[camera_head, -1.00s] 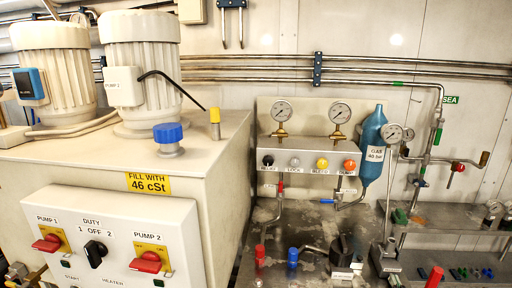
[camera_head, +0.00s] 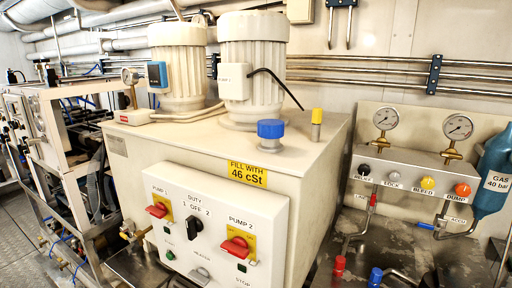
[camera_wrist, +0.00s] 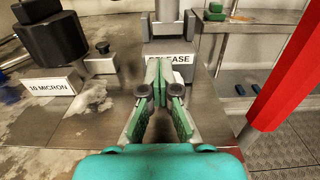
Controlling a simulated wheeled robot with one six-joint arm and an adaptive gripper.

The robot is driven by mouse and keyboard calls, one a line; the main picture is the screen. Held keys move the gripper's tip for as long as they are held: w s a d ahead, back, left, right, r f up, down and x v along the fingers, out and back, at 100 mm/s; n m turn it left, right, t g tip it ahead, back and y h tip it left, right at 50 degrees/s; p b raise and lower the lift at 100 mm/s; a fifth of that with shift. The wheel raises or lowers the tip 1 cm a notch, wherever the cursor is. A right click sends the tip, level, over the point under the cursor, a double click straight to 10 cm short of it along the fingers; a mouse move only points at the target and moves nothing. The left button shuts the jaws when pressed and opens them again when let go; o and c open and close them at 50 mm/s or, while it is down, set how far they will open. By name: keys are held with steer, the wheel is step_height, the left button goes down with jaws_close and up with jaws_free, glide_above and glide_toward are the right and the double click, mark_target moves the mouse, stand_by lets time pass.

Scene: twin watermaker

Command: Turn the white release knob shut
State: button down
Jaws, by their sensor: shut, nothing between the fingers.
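My gripper (camera_wrist: 159,72) shows in the wrist view with its green-padded fingers shut and empty. Whether the fingertips touch anything is unclear. The head view shows neither my gripper nor this label.
In the wrist view, a red bar (camera_wrist: 291,75) rises close on the right. The head view shows a white switch box (camera_head: 205,235) and a gauge panel (camera_head: 404,168).

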steer(key=shift+s+d+f, duration=0.1)
steer(key=shift+s+d, duration=0.5)
steer(key=shift+d, duration=0.25)
steer(key=shift+d+r, duration=0.1)
steer(key=shift+r, duration=0.35)
steer(key=shift+v, duration=3.05)
